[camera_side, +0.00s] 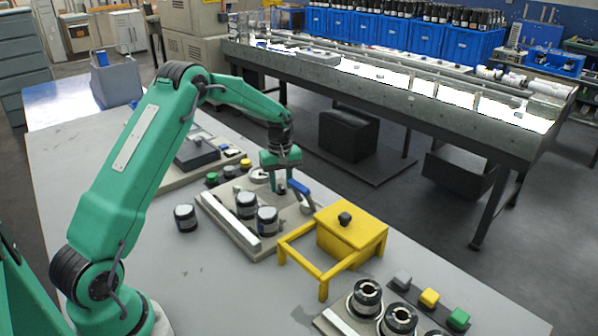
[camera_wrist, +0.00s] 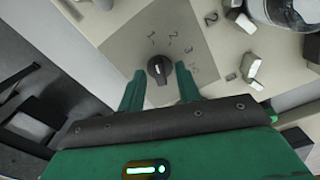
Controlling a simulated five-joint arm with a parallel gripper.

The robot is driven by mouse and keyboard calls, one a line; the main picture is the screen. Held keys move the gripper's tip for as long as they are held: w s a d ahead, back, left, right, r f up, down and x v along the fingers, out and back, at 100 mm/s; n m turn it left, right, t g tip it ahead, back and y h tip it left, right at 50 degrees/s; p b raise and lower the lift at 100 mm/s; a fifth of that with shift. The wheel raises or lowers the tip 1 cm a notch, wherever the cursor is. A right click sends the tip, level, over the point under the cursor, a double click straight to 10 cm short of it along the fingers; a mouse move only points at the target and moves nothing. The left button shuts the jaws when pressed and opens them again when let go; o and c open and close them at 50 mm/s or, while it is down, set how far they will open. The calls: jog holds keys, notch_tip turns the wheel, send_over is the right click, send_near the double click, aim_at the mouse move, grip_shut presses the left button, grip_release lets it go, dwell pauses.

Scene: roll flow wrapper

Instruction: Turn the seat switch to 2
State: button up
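In the wrist view a black rotary knob (camera_wrist: 159,69) sits on a grey plate (camera_wrist: 130,45) marked with numerals 1, 2, 3 and a fainter fourth mark. It appears to be the seat switch. A pale line shows on the knob, but I cannot tell surely which numeral it points to. My gripper (camera_wrist: 160,82) has its green fingers apart, one on each side of the knob, with visible gaps. In the side view my gripper (camera_side: 281,184) is low over the beige panel, pointing down; its fingers largely hide the switch there.
A blue lever (camera_side: 300,190) stands close right of my gripper. Black-and-silver cylinders (camera_side: 246,204) stand on the panel in front. A yellow box with a frame (camera_side: 350,236) stands to the right. Green and yellow buttons (camera_side: 229,172) lie behind left.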

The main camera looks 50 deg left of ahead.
grip_shut()
jog(key=shift+m, duration=3.4)
jog(key=shift+r, duration=0.1)
grip_release()
